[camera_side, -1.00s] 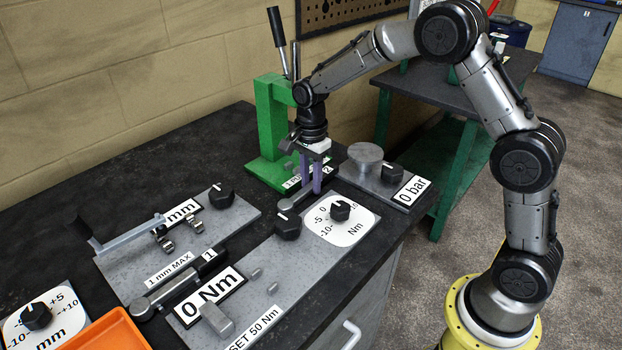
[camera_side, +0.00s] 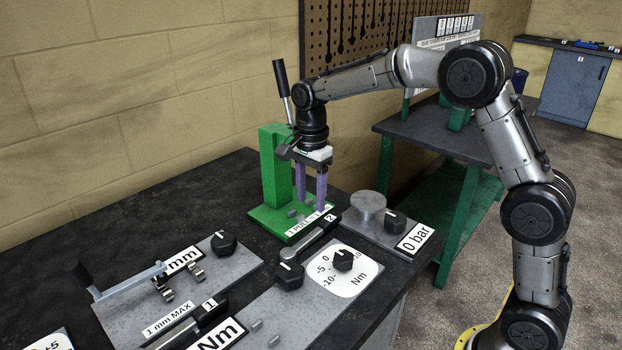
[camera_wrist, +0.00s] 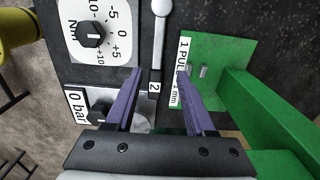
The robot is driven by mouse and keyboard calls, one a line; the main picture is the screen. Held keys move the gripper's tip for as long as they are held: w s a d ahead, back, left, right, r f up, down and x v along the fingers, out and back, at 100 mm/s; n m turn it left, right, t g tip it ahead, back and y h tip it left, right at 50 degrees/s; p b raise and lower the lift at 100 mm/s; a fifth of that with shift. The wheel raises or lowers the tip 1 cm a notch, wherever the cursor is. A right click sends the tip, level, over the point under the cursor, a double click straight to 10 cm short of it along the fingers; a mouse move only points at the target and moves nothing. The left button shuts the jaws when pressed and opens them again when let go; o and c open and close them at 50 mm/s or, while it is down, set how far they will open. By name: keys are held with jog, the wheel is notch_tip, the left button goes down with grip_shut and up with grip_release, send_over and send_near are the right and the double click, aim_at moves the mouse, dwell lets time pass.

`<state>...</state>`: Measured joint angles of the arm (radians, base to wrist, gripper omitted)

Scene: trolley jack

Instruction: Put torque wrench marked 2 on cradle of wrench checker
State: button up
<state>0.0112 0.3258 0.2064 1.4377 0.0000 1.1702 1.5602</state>
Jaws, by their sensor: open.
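The torque wrench marked 2 (camera_side: 313,238) lies on the dark bench between the green press and the wrench checker. In the wrist view, its bar (camera_wrist: 158,50) and label 2 run between my finger lines. My gripper (camera_side: 311,206) is open and empty, with its purple fingers pointing down above the wrench's label end. Both fingers also show in the wrist view (camera_wrist: 156,72), one on each side of the wrench. The wrench checker (camera_side: 312,297) is the grey plate with the Nm dial and a black knob. Only small posts (camera_side: 257,326) of its cradle area show; the front is cut off.
The green press (camera_side: 274,180) stands close behind my gripper. The 0 bar unit (camera_side: 376,234), with a round plate and knob, sits to the right. The wrench marked 1 (camera_side: 190,325) and the mm gauge plate (camera_side: 232,262) lie to the left.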

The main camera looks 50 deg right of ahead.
jog(key=shift+r, duration=2.25)
jog(key=s+r+n+t, duration=0.2)
jog(key=s+n, duration=0.5)
jog(key=s, duration=0.5)
jog(key=s+r+n+t, duration=0.2)
jog(key=s+n, duration=0.5)
jog(key=s, duration=0.5)
jog(key=shift+s+a+r+t, duration=0.2)
jog(key=shift+a+r+t, duration=0.05)
jog(key=shift+t, duration=0.05)
jog(key=shift+o, duration=0.4)
jog(key=s+f+n, duration=0.2)
jog(key=s, duration=0.1)
jog(key=s+f+n+t, duration=0.1)
jog(key=s+n, duration=0.1)
